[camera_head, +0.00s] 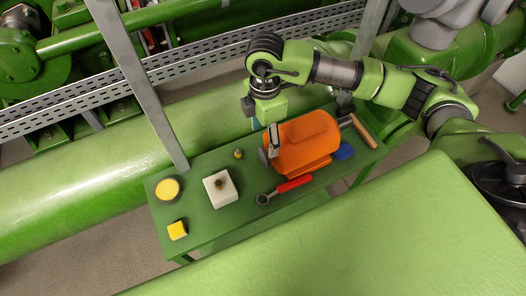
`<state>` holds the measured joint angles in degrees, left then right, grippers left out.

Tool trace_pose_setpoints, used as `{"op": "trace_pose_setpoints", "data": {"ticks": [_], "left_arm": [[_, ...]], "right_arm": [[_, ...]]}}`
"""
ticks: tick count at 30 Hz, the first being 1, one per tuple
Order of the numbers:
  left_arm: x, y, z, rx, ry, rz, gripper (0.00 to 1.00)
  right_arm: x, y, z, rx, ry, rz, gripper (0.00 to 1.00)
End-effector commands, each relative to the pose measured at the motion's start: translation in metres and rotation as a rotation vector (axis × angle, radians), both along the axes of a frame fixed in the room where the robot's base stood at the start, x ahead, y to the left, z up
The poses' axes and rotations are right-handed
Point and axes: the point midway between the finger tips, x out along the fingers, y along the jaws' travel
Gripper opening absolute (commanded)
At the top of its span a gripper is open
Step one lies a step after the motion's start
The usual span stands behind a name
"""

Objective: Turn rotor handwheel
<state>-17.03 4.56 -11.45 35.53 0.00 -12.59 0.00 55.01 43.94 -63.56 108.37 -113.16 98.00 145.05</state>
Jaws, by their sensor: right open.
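An orange rounded case (306,142) lies on the green bench, tilted in the picture. A small grey disc (264,157) at its left end looks like the rotor handwheel; it is small and partly hard to make out. My right gripper (271,143) points down at the case's left end, close to the disc. It is open. I cannot tell whether a finger touches the disc or the case. My left gripper is not in view.
The green bench (207,227) also holds a yellow disc (168,189), a yellow cube (178,230), a white block (221,189), a red-handled wrench (293,185), a blue piece (344,152) and a wooden handle (364,131). A grey post (149,100) rises behind the bench.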

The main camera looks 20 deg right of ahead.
Motion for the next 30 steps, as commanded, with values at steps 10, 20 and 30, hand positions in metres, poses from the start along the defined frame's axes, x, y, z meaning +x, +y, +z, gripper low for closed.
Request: {"op": "trace_pose_setpoints", "data": {"ticks": [10, 20, 30], "left_arm": [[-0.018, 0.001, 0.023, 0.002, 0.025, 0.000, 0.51], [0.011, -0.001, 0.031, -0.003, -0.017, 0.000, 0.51], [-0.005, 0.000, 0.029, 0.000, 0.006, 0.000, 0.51]], "right_arm": [[-0.001, 0.000, -0.071, -0.001, 0.005, -0.001, 0.60], [0.000, 0.000, -0.105, 0.001, 0.000, 0.000, 0.60], [0.000, 0.000, -0.107, 0.001, 0.000, 0.000, 0.44]]}}
